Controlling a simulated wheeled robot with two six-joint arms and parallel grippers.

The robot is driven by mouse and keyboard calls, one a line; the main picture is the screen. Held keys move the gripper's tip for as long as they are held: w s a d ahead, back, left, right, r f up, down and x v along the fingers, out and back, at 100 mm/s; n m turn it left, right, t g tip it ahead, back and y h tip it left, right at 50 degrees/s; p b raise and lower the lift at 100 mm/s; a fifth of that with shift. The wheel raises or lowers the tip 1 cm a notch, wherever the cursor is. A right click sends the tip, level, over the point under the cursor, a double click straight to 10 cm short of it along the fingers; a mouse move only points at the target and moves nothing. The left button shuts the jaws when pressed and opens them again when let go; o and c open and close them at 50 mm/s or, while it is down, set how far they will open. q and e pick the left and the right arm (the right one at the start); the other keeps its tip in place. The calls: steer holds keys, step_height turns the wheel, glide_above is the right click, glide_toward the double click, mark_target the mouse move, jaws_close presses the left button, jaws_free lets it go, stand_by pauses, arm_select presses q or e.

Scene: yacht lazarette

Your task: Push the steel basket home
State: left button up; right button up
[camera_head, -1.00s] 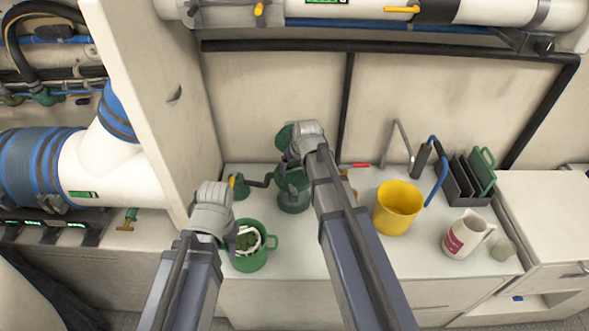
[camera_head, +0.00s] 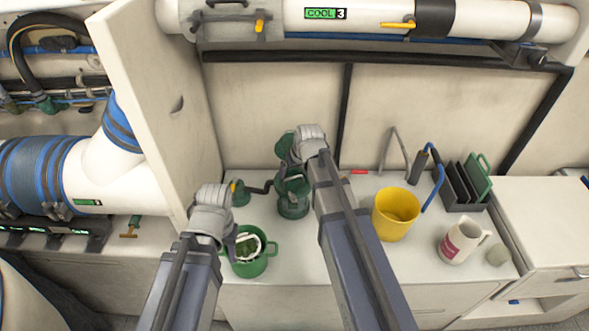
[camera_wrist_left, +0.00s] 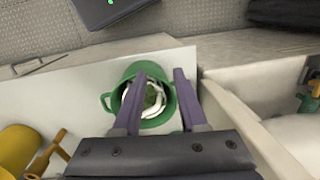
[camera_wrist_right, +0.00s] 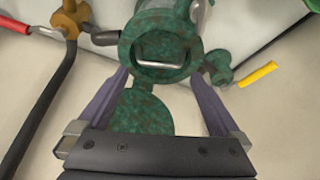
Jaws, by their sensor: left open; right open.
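A dark green strainer body (camera_head: 293,205) stands on the white counter, and its round mouth (camera_wrist_right: 160,45) shows in the right wrist view. A steel bar handle (camera_wrist_right: 162,63), apparently the basket's, lies across the mouth; the rest of the basket is hidden inside. A mottled green disc, apparently the lid (camera_wrist_right: 143,112), stands beside the mouth. My right gripper (camera_wrist_right: 159,76) is open at the strainer, fingers either side of the mouth, with nothing between them visibly gripped. My left gripper (camera_wrist_left: 161,73) is open over a green bucket (camera_wrist_left: 122,97) holding a white ring and green matter.
A yellow bucket (camera_head: 398,215), a white jug (camera_head: 462,240) and a dark rack (camera_head: 468,190) stand to the right. A red-handled tool (camera_head: 359,172) lies behind. A white panel (camera_head: 150,100) rises at left. The counter's front middle is mostly clear.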

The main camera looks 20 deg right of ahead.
steer(key=p+v, duration=0.7)
steer(key=v, duration=0.2)
steer(key=s+a+n+g+h, duration=0.1)
steer(key=s+a+g, duration=0.1)
steer(key=s+a, duration=0.5)
steer(key=s+a+f+n+g+h, duration=0.1)
steer(key=s+a+g, duration=0.1)
steer(key=s+a, duration=0.5)
steer(key=s, duration=0.5)
steer(key=shift+f+n+g, duration=0.25)
steer(key=shift+n+g, duration=0.05)
steer(key=shift+g, duration=0.1)
steer(key=shift+a, duration=0.1)
steer(key=shift+c, duration=0.2)
